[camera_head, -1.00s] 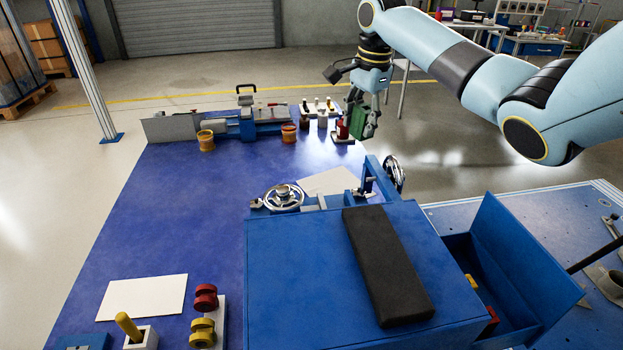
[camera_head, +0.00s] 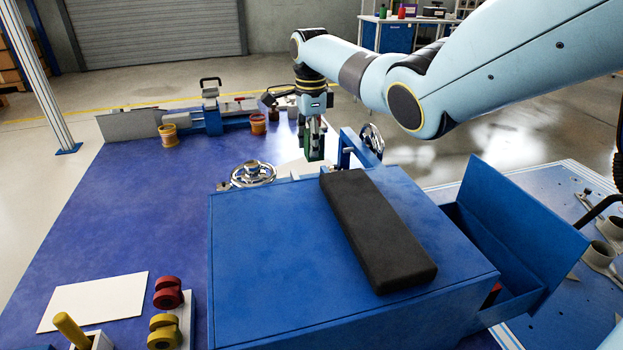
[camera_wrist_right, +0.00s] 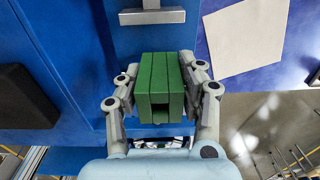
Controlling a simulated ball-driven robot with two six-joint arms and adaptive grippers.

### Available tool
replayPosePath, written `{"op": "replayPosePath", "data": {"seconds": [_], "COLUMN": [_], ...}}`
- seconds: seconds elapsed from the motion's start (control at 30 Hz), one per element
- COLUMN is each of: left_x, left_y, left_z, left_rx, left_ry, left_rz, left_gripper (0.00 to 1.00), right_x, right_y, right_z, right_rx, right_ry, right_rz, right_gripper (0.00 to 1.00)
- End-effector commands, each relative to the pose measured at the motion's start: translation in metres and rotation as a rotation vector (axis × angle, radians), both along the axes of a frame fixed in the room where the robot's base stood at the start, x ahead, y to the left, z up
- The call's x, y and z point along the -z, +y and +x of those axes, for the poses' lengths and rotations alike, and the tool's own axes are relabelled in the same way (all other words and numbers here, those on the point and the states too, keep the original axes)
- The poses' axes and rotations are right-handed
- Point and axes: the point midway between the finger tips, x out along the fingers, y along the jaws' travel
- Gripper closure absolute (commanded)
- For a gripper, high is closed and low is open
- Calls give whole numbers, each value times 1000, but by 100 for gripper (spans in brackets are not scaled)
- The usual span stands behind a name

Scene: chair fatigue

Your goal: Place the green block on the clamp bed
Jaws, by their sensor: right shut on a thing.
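The green block (camera_head: 314,149) is held upright in my right gripper (camera_head: 316,152), near the blue frame with handwheels at the far side of the big blue box. The right wrist view shows the green block (camera_wrist_right: 160,88) between both fingers of the right gripper (camera_wrist_right: 158,100), with a blue surface and a grey T-shaped bar (camera_wrist_right: 152,16) beyond it. The blue frame (camera_head: 346,145) stands just right of the block, and one handwheel (camera_head: 253,174) lies to its left. I cannot tell for certain which blue part is the clamp bed. My left gripper is out of view.
The big blue box (camera_head: 270,245) carries a black pad (camera_head: 378,235) and has an open blue flap (camera_head: 520,215) at right. A white sheet (camera_head: 95,302) and red and yellow spools (camera_head: 167,292) lie at front left. The blue mat (camera_head: 140,210) is largely clear.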

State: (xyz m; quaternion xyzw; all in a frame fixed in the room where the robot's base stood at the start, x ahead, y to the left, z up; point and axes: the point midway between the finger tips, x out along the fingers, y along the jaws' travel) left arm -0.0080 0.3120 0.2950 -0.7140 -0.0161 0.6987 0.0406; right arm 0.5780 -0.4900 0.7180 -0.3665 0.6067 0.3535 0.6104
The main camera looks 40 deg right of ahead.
Motion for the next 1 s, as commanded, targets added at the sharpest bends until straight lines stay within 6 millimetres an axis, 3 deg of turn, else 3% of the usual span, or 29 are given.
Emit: {"op": "replayPosePath", "data": {"seconds": [0.03,0.17,0.5,0.67,0.8,1.0], "left_x": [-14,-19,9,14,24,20], "left_y": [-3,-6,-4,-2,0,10], "left_z": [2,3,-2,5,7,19], "left_rx": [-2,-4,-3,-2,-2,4], "left_ry": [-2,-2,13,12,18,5], "left_rz": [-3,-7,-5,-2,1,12], "left_gripper": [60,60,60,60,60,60], "right_x": [-13,-13,49,63,86,87], "right_y": [2,7,8,7,7,7], "right_z": [-1,-4,-5,-5,-5,-4], "right_rx": [1,0,0,0,0,-1], "right_ry": [4,16,20,19,21,15], "right_rz": [5,13,14,14,14,13], "right_gripper": [100,100,100,100,100,100]}}
